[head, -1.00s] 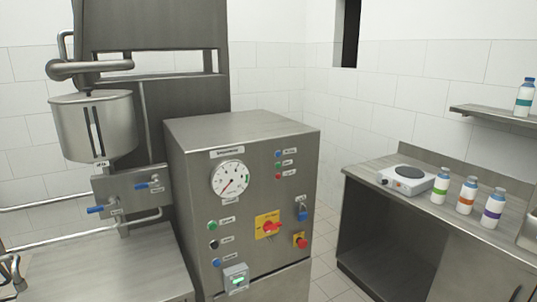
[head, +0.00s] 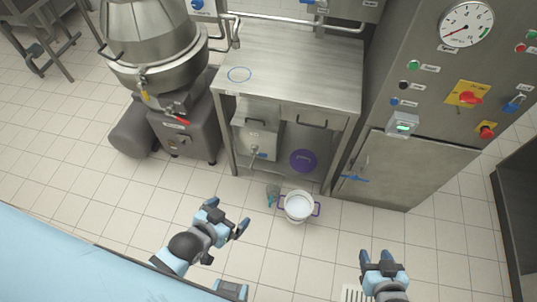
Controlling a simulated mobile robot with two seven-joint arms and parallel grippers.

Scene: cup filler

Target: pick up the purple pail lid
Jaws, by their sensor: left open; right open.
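The purple pail lid (head: 303,160) is a round disc in the open space under the steel table, at its right side. Whether it stands or lies there I cannot tell for sure. A white pail (head: 298,207) with purple side grips stands on the floor in front of the table, open at the top. My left gripper (head: 230,214) is open and empty, to the left of the pail and short of the lid. My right gripper (head: 377,258) is open and empty at the lower right, well away from the lid.
The steel table (head: 290,65) has legs and an upper panel around the lid. A small teal-and-grey item (head: 271,195) stands left of the pail. A large mixer (head: 160,60) is at the left, a control cabinet (head: 430,110) at the right.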

